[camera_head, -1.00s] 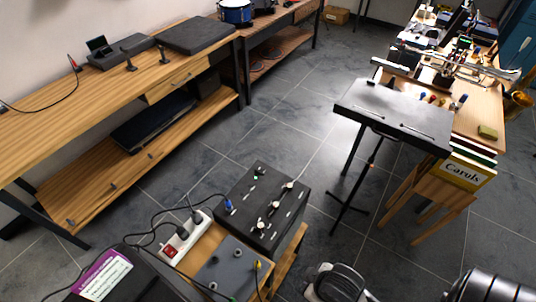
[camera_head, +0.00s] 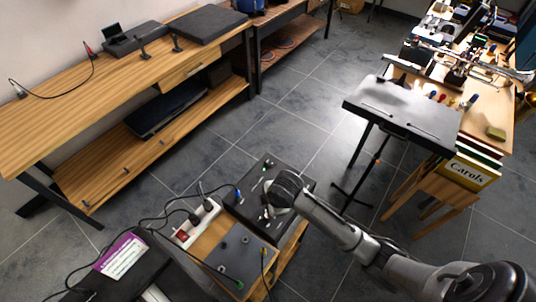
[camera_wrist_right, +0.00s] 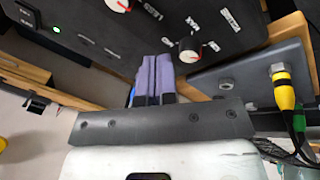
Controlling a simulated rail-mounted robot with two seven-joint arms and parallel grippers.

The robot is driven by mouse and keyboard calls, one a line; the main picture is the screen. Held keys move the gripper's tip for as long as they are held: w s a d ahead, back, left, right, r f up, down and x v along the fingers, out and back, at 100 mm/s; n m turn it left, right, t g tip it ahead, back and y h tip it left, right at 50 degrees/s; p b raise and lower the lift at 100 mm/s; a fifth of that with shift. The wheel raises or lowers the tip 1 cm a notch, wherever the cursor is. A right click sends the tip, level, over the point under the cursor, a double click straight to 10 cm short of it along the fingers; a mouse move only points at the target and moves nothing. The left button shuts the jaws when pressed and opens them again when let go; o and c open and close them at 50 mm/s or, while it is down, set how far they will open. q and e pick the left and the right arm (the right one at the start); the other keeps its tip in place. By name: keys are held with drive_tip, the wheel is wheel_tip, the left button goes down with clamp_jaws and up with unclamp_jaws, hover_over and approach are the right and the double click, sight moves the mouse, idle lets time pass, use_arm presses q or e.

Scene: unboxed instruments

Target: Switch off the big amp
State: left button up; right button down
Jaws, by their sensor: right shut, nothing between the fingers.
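The big amp is a black box (camera_head: 262,166) with white-marked knobs and a lit green light, at the lower middle of the head view. In the right wrist view its dark panel (camera_wrist_right: 80,35) fills the top, with a green light (camera_wrist_right: 57,29), a dark rectangular switch-like part (camera_wrist_right: 22,12) at the left, and a knob with a red mark (camera_wrist_right: 188,50). My right gripper (camera_head: 268,206) is over the amp and hides part of its top. In the wrist view its purple-grey fingers (camera_wrist_right: 155,65) are shut and empty, pointing at the panel; contact is unclear. My left gripper is out of view.
A grey box (camera_head: 238,258) with yellow and green plugs sits beside the amp. A white power strip (camera_head: 197,222) with a red switch and cables lies to the left. A black stand (camera_head: 405,110) is at the right, a long wooden bench (camera_head: 90,120) at the left.

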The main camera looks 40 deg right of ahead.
drive_tip(key=w+d+r+n+g+p, duration=0.1)
drive_tip(key=w+d+r+n+p, duration=0.1)
drive_tip(key=w+d+r+n, duration=0.6)
wheel_tip(320, 180, up, 3)
drive_tip(key=g, duration=0.1)
hover_over(267, 161)
drive_tip(key=s, duration=0.2)
drive_tip(key=shift+d+r, duration=0.2)
drive_tip(key=shift+d, duration=0.1)
drive_tip(key=f, duration=0.4)
drive_tip(key=f+b, duration=0.1)
drive_tip(key=f, duration=0.3)
drive_tip(key=w+f+b, duration=0.1)
drive_tip(key=f, duration=0.3)
drive_tip(key=shift+w+a, duration=0.1)
drive_tip(key=shift+a, duration=0.15)
drive_tip(key=shift+w+f+b, duration=0.15)
drive_tip(key=shift+f+b, duration=0.15)
drive_tip(key=shift+f, duration=0.7)
